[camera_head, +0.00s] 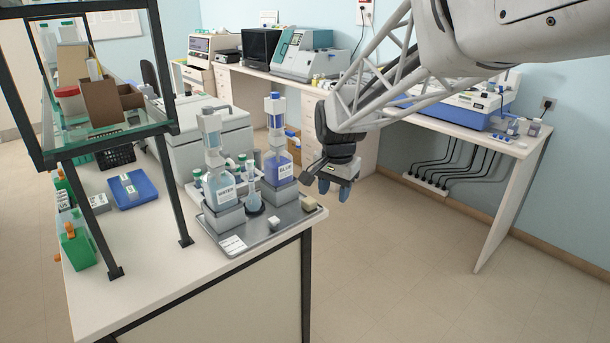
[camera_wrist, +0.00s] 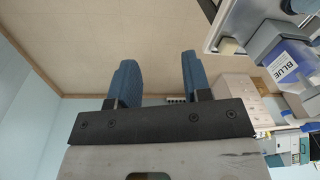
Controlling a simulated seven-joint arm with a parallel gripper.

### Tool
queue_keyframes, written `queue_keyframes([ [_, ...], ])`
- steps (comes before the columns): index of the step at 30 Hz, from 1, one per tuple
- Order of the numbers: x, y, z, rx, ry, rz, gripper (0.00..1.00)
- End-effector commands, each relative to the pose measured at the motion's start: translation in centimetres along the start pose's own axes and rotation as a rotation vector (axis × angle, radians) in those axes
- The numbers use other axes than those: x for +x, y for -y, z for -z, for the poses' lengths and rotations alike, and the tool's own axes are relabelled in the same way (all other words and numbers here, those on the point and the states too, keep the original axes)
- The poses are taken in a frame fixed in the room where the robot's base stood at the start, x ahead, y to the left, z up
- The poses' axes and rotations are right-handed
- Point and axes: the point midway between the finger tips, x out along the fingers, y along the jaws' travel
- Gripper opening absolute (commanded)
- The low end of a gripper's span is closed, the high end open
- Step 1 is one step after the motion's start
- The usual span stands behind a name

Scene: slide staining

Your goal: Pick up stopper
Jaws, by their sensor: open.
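My gripper (camera_head: 334,187) hangs off the bench's right edge, above the floor, with its blue fingers apart and nothing between them. In the wrist view the open fingers (camera_wrist: 159,80) have only floor and wall behind them. A small beige block (camera_head: 309,204), possibly the stopper, sits at the right corner of the grey metal tray (camera_head: 262,236); it also shows in the wrist view (camera_wrist: 228,46). A small pale piece (camera_head: 275,223) lies near the tray's front edge. I cannot tell which one is the stopper. My gripper is apart from both.
The tray holds a WATER bottle (camera_head: 221,190), a BLUE bottle (camera_head: 277,166) and a narrow-necked flask (camera_head: 253,196) between them. A black-framed shelf (camera_head: 165,120) stands over the bench's left part. Open floor (camera_head: 400,260) lies right of the bench.

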Motion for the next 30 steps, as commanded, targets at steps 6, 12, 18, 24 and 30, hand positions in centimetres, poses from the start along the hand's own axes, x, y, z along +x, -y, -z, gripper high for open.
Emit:
queue_keyframes([
  [6,3.2,5.9,1.6,0.071,0.020,-0.015,0.45],
  [12,6.5,11.2,2.5,0.140,0.035,-0.031,0.45],
  [18,10.2,16.4,2.9,0.208,0.047,-0.047,0.45],
  [24,13.4,20.4,2.8,0.264,0.055,-0.062,0.45],
  [30,14.9,22.2,2.8,0.291,0.058,-0.068,0.45],
])
